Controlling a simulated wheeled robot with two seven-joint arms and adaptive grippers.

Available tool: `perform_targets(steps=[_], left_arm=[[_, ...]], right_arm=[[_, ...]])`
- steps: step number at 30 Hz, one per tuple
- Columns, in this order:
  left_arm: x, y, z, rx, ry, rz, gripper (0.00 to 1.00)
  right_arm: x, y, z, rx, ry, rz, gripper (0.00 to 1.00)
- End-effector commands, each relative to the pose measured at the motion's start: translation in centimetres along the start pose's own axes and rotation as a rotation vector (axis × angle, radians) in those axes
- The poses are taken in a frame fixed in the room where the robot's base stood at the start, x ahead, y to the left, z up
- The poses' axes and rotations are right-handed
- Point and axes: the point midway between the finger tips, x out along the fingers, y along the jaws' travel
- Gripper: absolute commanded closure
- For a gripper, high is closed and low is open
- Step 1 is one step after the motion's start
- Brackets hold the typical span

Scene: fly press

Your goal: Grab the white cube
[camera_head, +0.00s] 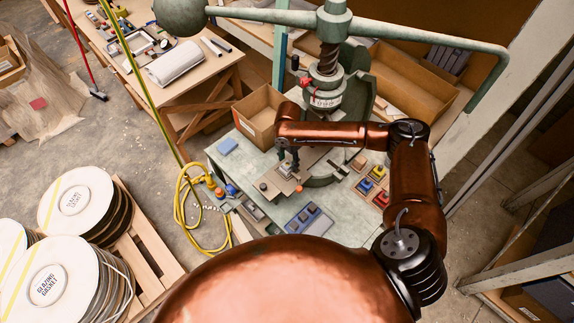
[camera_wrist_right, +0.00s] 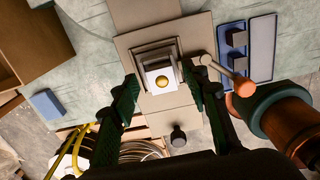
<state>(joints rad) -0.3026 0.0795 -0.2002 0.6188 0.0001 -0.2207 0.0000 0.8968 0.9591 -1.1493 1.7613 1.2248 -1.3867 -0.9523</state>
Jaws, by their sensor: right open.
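The white cube (camera_wrist_right: 153,75) shows in the right wrist view as a white square face with a round brass-coloured spot on it. It sits at a stepped grey seat on the press's flat plate (camera_wrist_right: 188,121). My right gripper (camera_wrist_right: 160,78) is open, with its two dark green fingers on the left and right of the cube in the picture. I cannot tell whether they touch it. In the head view my right gripper (camera_head: 289,160) is over the plate under the press, and the cube cannot be made out there. My left gripper is not in view.
The green fly press (camera_head: 333,60) stands behind my right arm. An orange-tipped handle (camera_wrist_right: 243,87) is close to the right finger. A blue tray (camera_head: 309,219), a blue block (camera_head: 227,146) and a cardboard box (camera_head: 258,119) are on the bench.

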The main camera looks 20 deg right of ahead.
Motion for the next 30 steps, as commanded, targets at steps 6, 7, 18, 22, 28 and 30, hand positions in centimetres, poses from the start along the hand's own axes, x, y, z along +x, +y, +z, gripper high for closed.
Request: perform_targets(steps=[6,7,18,22,28,30], left_arm=[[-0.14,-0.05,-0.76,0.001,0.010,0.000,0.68],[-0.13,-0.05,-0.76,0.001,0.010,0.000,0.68],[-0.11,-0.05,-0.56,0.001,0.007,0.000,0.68],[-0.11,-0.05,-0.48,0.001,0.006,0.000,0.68],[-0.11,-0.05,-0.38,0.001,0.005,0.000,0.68],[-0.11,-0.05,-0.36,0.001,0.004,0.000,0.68]], right_arm=[[1.12,-0.07,0.05,0.001,0.000,0.001,0.58],[1.13,-0.07,0.06,0.001,0.000,0.001,0.58],[1.11,-0.12,0.09,0.002,0.000,0.000,0.76],[1.11,-0.13,0.09,0.002,0.000,0.000,0.85],[1.10,-0.13,0.09,0.002,0.000,0.000,0.99],[1.09,-0.11,0.10,0.002,0.000,0.000,1.00]])
